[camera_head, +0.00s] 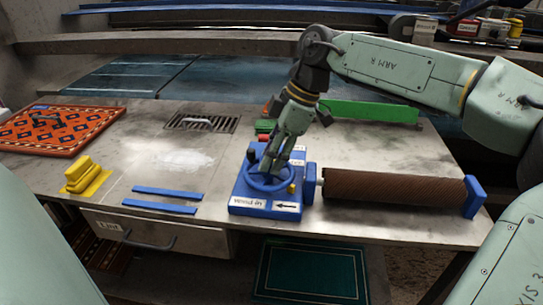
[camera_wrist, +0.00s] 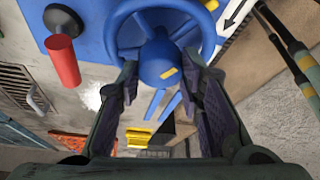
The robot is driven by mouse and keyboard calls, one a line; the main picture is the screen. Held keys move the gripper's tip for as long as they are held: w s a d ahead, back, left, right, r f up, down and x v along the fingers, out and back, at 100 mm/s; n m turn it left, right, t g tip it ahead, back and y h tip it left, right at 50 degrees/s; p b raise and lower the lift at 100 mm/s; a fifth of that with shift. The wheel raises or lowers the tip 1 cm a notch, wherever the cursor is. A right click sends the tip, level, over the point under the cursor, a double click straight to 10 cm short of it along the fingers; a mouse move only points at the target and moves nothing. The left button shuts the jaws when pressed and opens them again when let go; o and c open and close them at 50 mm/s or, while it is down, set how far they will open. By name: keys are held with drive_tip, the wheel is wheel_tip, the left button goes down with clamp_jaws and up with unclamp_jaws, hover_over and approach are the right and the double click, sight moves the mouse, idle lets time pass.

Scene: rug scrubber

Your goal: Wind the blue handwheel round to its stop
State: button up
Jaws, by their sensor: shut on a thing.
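The blue handwheel (camera_head: 268,189) lies on a blue base block (camera_head: 242,196) near the table's front edge. A white label with a black arrow pointing left is on the base's front. My gripper (camera_head: 270,168) reaches down onto the wheel from above. In the wrist view its fingers (camera_wrist: 160,72) are on both sides of the wheel's round blue hub (camera_wrist: 157,60), shut on it. The hub carries a yellow mark. The wheel's rim (camera_wrist: 112,32) curves beyond the fingers. The exact finger contact is partly hidden in the head view.
A brown ribbed roller (camera_head: 395,188) extends right from the base. A red handle (camera_wrist: 63,60) stands beside the wheel. Blue strips (camera_head: 160,207), a yellow block (camera_head: 85,178) and an orange patterned rug (camera_head: 60,128) lie left. A green bar (camera_head: 370,111) is behind.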

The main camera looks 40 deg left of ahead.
idle(0.4)
drive_tip(key=o, duration=1.2)
drive_tip(key=shift+c, duration=0.2)
drive_tip(key=v, duration=1.2)
drive_tip(key=shift+s, duration=0.2)
